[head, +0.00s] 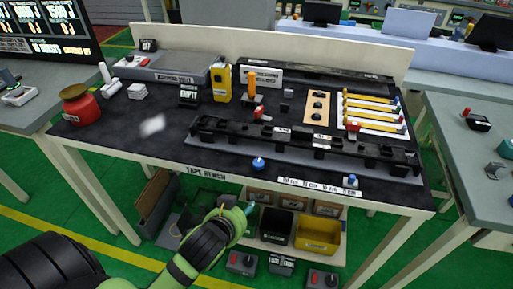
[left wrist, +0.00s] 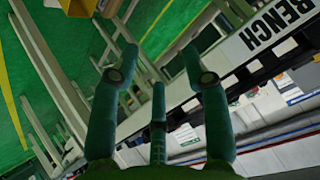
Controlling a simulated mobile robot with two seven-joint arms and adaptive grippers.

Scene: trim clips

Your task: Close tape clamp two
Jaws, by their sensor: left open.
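A long black trim piece (head: 300,138) with several dark clips lies along a grey fixture on the bench (head: 170,155). A red clamp-like part (head: 259,112) sits behind its left half, and another red part (head: 353,126) behind its right half. A blue knob (head: 258,163) stands at the front edge, and a blue-topped part (head: 350,181) stands further right. I cannot tell which is tape clamp two. My left gripper (head: 248,213) is open and empty, low in front of the bench edge. In the left wrist view its fingers (left wrist: 160,70) are spread, with the bench label beyond.
Under the bench are a black bin (head: 277,226) and a yellow bin (head: 318,235). A red jar (head: 80,105), a yellow device (head: 221,82) and a rack of yellow strips (head: 370,112) stand on the bench. Side tables flank it. The bench's front left is mostly clear.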

